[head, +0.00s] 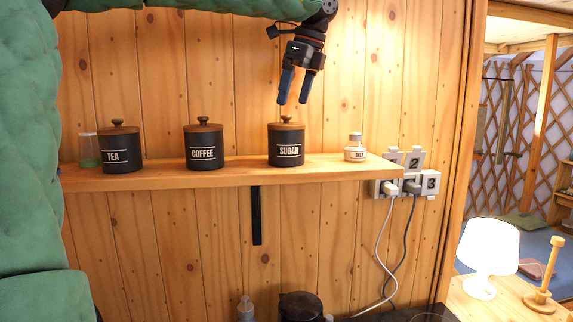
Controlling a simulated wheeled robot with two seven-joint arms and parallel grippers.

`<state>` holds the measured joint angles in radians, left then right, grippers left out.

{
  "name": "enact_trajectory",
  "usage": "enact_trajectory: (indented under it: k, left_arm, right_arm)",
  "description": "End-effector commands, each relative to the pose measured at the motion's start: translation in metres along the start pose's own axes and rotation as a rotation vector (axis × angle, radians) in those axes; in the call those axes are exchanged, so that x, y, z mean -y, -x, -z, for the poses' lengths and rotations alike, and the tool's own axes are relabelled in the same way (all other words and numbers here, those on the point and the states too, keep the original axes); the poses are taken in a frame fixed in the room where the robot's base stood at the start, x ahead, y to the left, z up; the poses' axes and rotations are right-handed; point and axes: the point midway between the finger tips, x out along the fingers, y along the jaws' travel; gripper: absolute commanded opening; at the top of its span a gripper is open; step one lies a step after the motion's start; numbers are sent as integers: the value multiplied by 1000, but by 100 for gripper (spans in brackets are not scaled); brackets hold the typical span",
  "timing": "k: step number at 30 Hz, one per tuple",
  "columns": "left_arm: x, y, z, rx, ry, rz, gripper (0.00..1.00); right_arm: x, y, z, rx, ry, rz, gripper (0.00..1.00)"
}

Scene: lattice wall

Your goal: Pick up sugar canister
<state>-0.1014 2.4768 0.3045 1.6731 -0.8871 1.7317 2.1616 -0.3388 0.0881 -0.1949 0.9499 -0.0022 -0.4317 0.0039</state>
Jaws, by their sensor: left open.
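The sugar canister (286,147) is dark with a white SUGAR label and a wooden lid with a small knob. It stands upright on a wooden wall shelf (225,176). My left gripper (293,101) points down just above the canister's lid, open and empty, its fingertips near the height of the knob. In this view the fingertips look slightly right of the knob; I cannot tell how far apart they are in depth. My right gripper is not in view.
The coffee canister (203,146) and tea canister (120,149) stand left of the sugar, a glass (89,150) beyond. A salt shaker (355,148) stands to its right. A socket block (431,183) with cables, a white lamp (488,252) and a dark pot (300,305) are lower.

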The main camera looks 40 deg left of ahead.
Motion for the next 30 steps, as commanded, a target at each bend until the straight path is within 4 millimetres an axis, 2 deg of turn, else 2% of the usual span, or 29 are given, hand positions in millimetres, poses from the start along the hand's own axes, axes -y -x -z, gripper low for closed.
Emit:
enact_trajectory:
  k: [1,6,11,22,30]
  left_arm:
    - [0,-13,4,0,0,0,100]
    - [0,-26,8,0,0,1,100]
    - [0,-32,7,-1,-1,-1,100]
    - [1,-56,5,0,0,0,100]
    - [3,-76,0,-1,-1,-2,100]
  right_arm:
    - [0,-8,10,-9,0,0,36]
    - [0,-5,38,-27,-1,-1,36]
    - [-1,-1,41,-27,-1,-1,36]
    - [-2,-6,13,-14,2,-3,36]
    - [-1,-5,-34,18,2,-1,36]
